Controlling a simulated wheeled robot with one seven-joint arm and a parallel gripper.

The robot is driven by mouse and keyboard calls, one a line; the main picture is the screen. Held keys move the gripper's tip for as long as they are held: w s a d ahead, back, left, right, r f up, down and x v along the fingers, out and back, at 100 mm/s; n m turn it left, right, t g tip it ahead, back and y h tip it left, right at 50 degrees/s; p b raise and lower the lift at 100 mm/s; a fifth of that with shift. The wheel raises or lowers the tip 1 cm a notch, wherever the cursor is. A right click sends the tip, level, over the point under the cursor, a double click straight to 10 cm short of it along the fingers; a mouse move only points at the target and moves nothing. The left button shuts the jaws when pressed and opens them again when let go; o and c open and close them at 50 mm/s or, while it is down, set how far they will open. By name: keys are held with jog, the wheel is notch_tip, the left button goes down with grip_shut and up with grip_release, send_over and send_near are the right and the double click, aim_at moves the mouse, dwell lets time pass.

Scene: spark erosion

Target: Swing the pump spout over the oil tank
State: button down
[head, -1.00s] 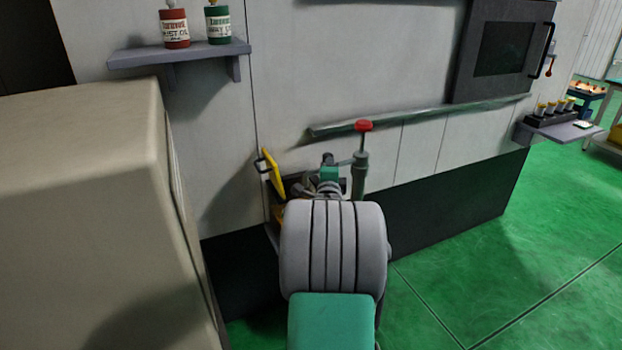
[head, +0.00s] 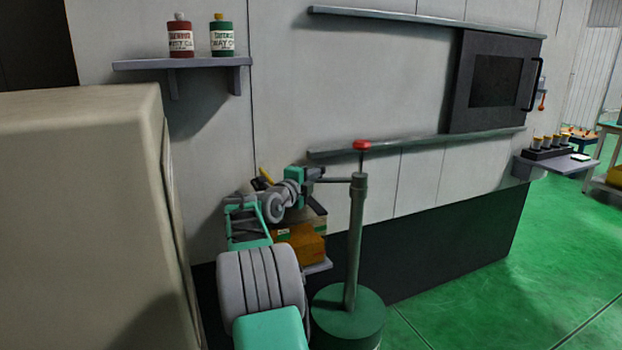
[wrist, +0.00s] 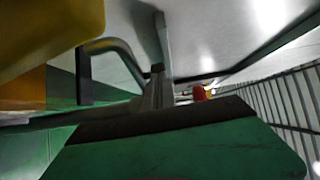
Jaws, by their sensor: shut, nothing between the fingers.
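The pump is a green drum (head: 347,318) with an upright post (head: 355,240) and a red knob (head: 361,145) on top. Its thin spout (head: 338,180) points left from the post top, toward my gripper (head: 314,172). My gripper is shut and empty, close beside the spout's end; I cannot tell whether they touch. An orange, labelled box (head: 303,243), apparently the oil tank, is below and behind my arm, partly hidden. Its yellow lid (head: 264,176) stands up behind the arm. In the wrist view the yellow lid (wrist: 45,30) is close at upper left, and a red knob (wrist: 199,92) is beyond the fingers.
A large beige cabinet (head: 80,200) stands close at left. A shelf (head: 185,63) with red and green bottles is on the wall. A rail (head: 420,144) runs along the machine behind the pump. Green floor (head: 480,290) is open at right.

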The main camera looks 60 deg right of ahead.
jog(key=shift+w+r, duration=0.3)
jog(key=shift+r, duration=0.65)
jog(key=s+a+f, duration=0.1)
jog(key=a+f, duration=0.1)
jog(key=a, duration=0.5)
jog(key=shift+s+a, duration=0.2)
jog(key=shift+a, duration=0.15)
jog(key=shift+a, duration=0.1)
